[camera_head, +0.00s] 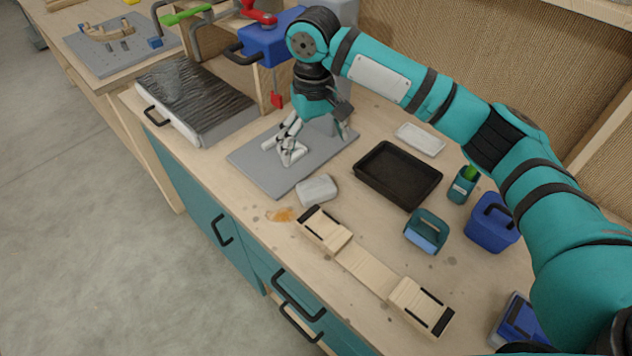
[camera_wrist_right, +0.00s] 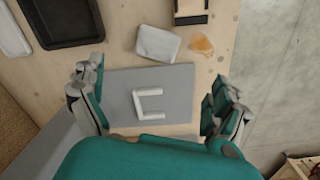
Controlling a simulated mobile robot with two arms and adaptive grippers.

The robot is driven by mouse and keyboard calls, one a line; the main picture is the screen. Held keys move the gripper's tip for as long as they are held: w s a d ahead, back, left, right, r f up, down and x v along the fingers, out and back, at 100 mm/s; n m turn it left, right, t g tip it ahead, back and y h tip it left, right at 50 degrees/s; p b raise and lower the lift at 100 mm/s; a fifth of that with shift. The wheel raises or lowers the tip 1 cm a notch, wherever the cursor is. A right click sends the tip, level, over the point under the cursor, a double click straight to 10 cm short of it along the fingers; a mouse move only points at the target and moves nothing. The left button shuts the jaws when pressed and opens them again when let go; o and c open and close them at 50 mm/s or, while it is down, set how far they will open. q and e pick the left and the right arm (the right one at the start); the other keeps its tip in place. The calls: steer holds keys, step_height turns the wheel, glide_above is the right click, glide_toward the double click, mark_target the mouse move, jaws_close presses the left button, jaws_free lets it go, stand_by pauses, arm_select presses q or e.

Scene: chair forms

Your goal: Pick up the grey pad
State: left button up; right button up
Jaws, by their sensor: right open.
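A small light-grey pad (camera_head: 317,190) with rounded corners lies flat on the bench, just off the near right edge of a flat grey board (camera_head: 257,168). It also shows in the right wrist view (camera_wrist_right: 158,43), beyond my fingers. My right gripper (camera_head: 314,140) is above the grey board with its fingers spread and nothing between them. In the wrist view its fingers (camera_wrist_right: 154,88) stand on either side of the board. A white U-shaped piece (camera_wrist_right: 148,105) lies on the board, below the open jaws. My left gripper is not in view.
A black tray (camera_head: 398,176) and a white dish (camera_head: 420,139) are to the right. A wooden form (camera_head: 366,269) lies in front of the pad, beside an orange stain (camera_head: 281,214). A teal holder (camera_head: 426,232) and blue caddy (camera_head: 491,224) stand farther right. A sanding block-like slab (camera_head: 207,97) is left.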

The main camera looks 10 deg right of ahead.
steer(key=p, duration=0.1)
glide_above(316, 186)
step_height(316, 186, down, 6)
steer(key=shift+a+r, duration=0.1)
steer(key=shift+a, duration=0.05)
step_height(316, 186, down, 4)
steer(key=shift+r, duration=0.25)
steer(key=shift+f+p, duration=0.35)
steer(key=shift+p, duration=0.1)
steer(key=f, duration=0.1)
steer(key=f+p, duration=0.1)
steer(key=f, duration=0.1)
steer(key=shift+d+f, duration=0.2)
steer(key=shift+f, duration=0.1)
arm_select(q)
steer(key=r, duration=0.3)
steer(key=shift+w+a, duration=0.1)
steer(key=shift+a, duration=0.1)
arm_select(e)
steer(key=shift+f, duration=0.4)
steer(key=shift+c, duration=0.3)
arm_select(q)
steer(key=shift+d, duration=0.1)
arm_select(e)
steer(key=c, duration=0.8)
